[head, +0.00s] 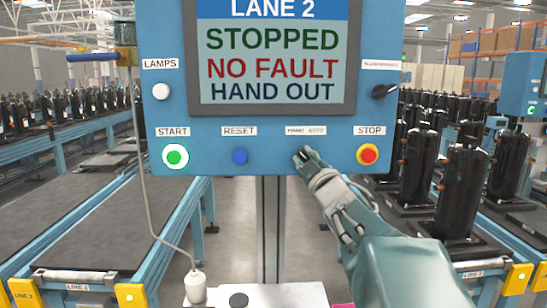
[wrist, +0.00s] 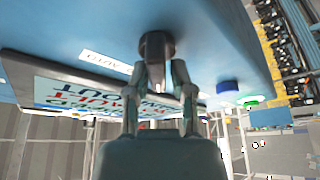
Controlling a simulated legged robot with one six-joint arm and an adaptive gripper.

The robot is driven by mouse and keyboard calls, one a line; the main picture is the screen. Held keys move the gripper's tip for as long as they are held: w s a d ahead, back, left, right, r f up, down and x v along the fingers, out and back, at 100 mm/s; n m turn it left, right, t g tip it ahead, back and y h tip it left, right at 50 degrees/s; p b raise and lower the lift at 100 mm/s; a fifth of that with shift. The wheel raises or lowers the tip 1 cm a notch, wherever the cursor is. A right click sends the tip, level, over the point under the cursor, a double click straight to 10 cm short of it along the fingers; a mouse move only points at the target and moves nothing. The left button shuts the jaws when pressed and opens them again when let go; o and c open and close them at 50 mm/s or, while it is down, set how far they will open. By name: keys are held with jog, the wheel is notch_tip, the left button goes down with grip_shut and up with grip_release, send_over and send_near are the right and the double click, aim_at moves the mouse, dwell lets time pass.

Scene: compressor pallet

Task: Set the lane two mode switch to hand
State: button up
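The lane two panel (head: 270,130) is blue, and its screen (head: 275,60) reads LANE 2, STOPPED, NO FAULT, HAND OUT. The mode switch sits below the label HAND AUTO (head: 306,131); in the head view my gripper (head: 303,154) hides it. In the wrist view the mode switch (wrist: 157,46) is a dark round knob at the panel face. The fingertips of my gripper (wrist: 164,78) are at the knob, one on each side, spaced apart. Whether they press on it cannot be told. The direction the knob points is hidden.
The green START button (head: 176,156), blue RESET button (head: 239,157) and red STOP button (head: 367,154) share the panel's lower row. A black selector (head: 384,91) is at upper right. Black compressors (head: 465,190) stand on the right conveyor.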

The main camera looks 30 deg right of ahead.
jog(key=shift+w+d+f, duration=0.15)
jog(key=shift+d+f, duration=0.05)
jog(key=shift+d, duration=0.15)
jog(key=v, duration=0.7)
jog(key=shift+s, duration=0.25)
jog(key=shift+a, duration=0.1)
